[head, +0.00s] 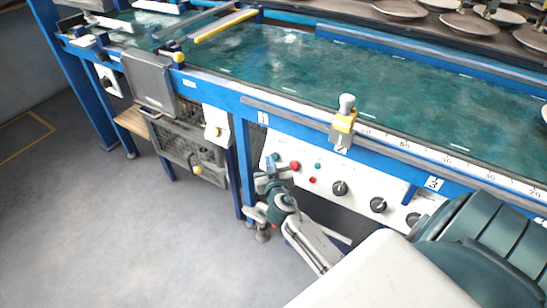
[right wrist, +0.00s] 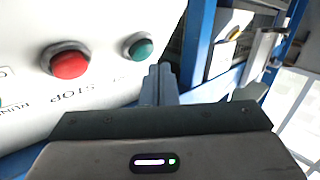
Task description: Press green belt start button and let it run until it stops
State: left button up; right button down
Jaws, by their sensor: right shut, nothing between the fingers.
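The white control panel (head: 355,190) sits under the belt's front rail. A green button (right wrist: 141,47) shows beside a red button (right wrist: 67,60) in the right wrist view, with an upside-down STOP label near the red one. In the head view the green button (head: 275,157) is at the panel's left end, left of the red button (head: 295,166). My right gripper (head: 268,170) is shut and empty just below the green button; its fingertips (right wrist: 159,70) appear just beside that button. I cannot tell whether they touch it. My left gripper is not in view.
The green belt (head: 300,70) runs above the panel between blue rails. Black knobs (head: 340,188) are farther right. A grey clamp block (head: 343,122) is on the rail. A wire-mesh box (head: 185,150) hangs to the left. Floor (head: 120,230) at the front left is clear.

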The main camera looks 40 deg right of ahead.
dwell(0.5)
jog(key=shift+w+d+f+b, duration=0.15)
jog(key=shift+d+f+b, duration=0.05)
jog(key=shift+d+b, duration=0.2)
